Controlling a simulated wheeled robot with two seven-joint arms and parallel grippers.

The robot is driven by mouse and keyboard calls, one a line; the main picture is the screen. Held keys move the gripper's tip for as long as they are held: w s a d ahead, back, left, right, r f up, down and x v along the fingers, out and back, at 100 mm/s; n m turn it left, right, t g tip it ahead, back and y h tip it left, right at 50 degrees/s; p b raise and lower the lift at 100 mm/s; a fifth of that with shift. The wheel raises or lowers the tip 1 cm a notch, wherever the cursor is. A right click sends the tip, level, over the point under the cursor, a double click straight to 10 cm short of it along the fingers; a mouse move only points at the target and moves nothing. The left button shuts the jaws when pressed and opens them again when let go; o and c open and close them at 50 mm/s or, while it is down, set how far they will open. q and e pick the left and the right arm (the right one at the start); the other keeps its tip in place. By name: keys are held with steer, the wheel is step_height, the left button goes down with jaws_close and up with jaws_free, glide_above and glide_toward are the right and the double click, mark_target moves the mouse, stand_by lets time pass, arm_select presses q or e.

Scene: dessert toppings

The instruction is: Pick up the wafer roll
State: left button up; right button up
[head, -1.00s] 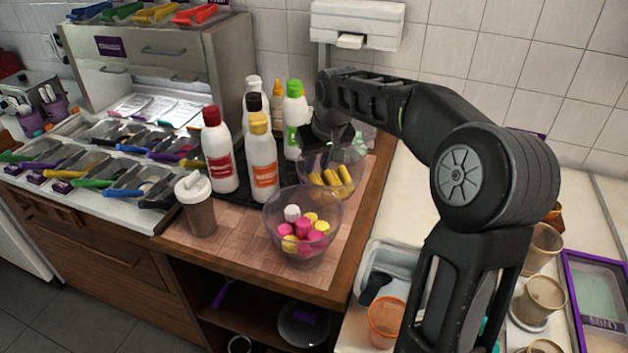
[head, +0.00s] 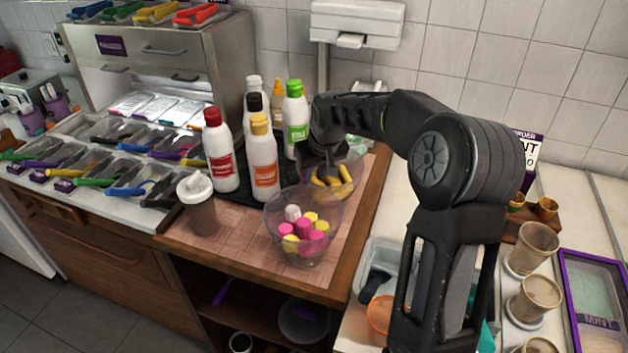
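Several yellow-orange wafer rolls (head: 343,173) lie in a clear bowl (head: 347,194) on the wooden counter, in front of the right-hand bottles. My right gripper (head: 330,177) points down into this bowl from above, with its fingertips at the wafer rolls. The fingers are small and dark here, and I cannot tell whether they are open or shut on a roll. The gripper covers part of the bowl's back. My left gripper is out of view.
A clear bowl of pink, yellow and white marshmallows (head: 302,232) stands close in front. A red-capped bottle (head: 219,150), an orange-labelled bottle (head: 263,160) and a green-capped bottle (head: 295,118) stand left of the gripper. A brown shaker (head: 199,205) stands at the left.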

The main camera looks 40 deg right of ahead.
mark_target(315, 178)
steer(key=shift+c, duration=0.5)
jaws_close()
step_height(315, 178, up, 10)
steer(key=b, duration=0.1)
stand_by(0.7)
